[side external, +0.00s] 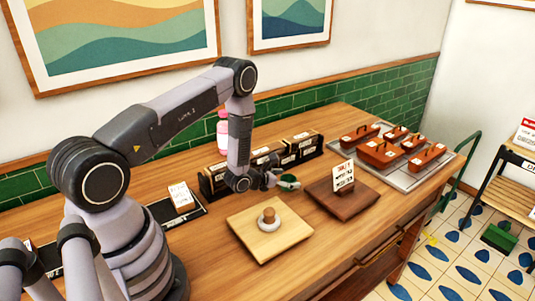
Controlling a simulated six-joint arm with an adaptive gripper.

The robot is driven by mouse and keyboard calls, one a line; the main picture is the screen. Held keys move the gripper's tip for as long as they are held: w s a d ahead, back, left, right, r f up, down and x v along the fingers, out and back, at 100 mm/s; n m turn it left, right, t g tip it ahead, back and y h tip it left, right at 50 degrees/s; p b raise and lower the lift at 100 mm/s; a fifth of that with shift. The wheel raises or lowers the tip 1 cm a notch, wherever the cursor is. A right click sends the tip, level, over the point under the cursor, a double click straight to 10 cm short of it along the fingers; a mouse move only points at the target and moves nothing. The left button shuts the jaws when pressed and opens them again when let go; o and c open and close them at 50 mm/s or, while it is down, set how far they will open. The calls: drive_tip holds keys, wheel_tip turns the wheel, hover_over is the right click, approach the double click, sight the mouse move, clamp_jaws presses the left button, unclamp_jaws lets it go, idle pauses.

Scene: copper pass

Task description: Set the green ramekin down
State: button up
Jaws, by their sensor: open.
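The green ramekin (288,182) is small and shows in the middle of the side external view, left of the dark wooden board. My gripper (274,179) is open, with its fingertips pointing right, right at the ramekin's left side. I cannot tell whether the fingers touch it, or whether it rests on the counter or sits slightly above it.
A dark board (350,204) with an upright card (343,177) stands to the right. A light board (270,241) with a white ring and brown knob (268,217) lies in front. Black boxes (302,147) line the back. Several copper-coloured pans (380,152) sit on a grey tray (404,180).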

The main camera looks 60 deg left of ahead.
drive_tip(key=v, duration=1.1)
drive_tip(key=shift+s+r, duration=0.2)
drive_tip(key=w+d+r+m+h, duration=0.3)
drive_tip(key=d+r+m+h, duration=0.7)
drive_tip(key=r, duration=0.6)
drive_tip(key=s+d+r+m+g+h, duration=0.4)
drive_tip(key=s+d+r+m+g, duration=0.15)
drive_tip(key=d+r, duration=0.35)
drive_tip(key=s+d+r+m+g+y, duration=0.2)
drive_tip(key=s+r+m+g+y, duration=0.15)
drive_tip(key=s+m, duration=0.4)
drive_tip(key=s+d+r+m+g+y, duration=0.1)
drive_tip(key=s+r+m+g+y, duration=0.1)
drive_tip(key=s+m+g, duration=0.5)
drive_tip(key=s+a+r+m+t+y, duration=0.4)
drive_tip(key=s+a+m+t+y, duration=0.2)
drive_tip(key=a, duration=0.4)
drive_tip(key=shift+s+r+t+y, duration=0.4)
drive_tip(key=shift+s+t+y, duration=0.15)
drive_tip(key=shift+t+y, duration=0.6)
